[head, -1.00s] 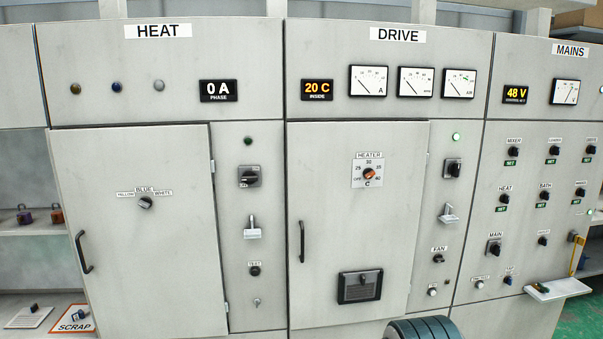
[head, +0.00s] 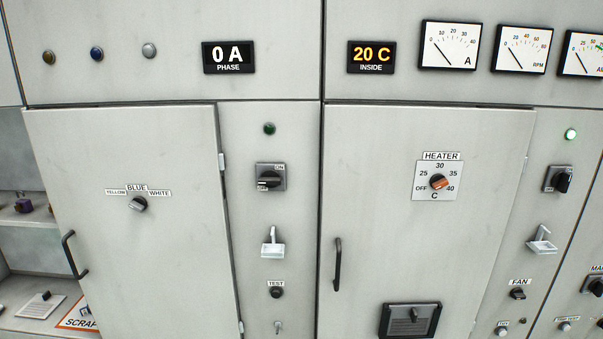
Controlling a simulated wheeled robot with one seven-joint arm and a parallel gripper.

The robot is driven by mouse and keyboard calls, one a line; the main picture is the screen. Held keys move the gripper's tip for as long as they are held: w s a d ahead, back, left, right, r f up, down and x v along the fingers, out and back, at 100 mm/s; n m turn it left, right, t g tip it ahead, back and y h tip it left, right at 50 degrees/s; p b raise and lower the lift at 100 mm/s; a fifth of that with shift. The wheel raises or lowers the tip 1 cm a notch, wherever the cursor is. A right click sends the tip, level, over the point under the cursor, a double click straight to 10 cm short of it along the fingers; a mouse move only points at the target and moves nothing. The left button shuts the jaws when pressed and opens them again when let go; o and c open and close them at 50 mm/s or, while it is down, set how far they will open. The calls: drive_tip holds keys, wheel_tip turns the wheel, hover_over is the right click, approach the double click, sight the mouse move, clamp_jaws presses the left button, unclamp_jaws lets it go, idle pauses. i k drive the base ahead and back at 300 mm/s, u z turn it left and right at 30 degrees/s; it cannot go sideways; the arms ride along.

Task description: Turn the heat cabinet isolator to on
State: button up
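The heat cabinet isolator (head: 270,178) is a black rotary handle on a grey square plate, on the narrow panel right of the heat cabinet door (head: 125,250). Its handle lies roughly horizontal, and a small ON mark shows at the plate's upper right. The green lamp (head: 269,129) above it is dark. The phase display (head: 228,57) reads 0 A. A white hasp-like bracket (head: 271,246) hangs below the isolator. My gripper is not in view.
The drive cabinet's isolator (head: 558,179) has its handle turned nearer upright, under a lit lamp (head: 570,134). The heater dial (head: 438,181) is on the drive door. Door handles (head: 75,255) and (head: 337,264) stick out. Shelves (head: 30,240) lie at the left.

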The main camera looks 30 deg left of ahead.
sight(270, 178)
drive_tip(key=u, duration=0.4)
drive_tip(key=i, duration=0.9)
drive_tip(key=u, duration=0.7)
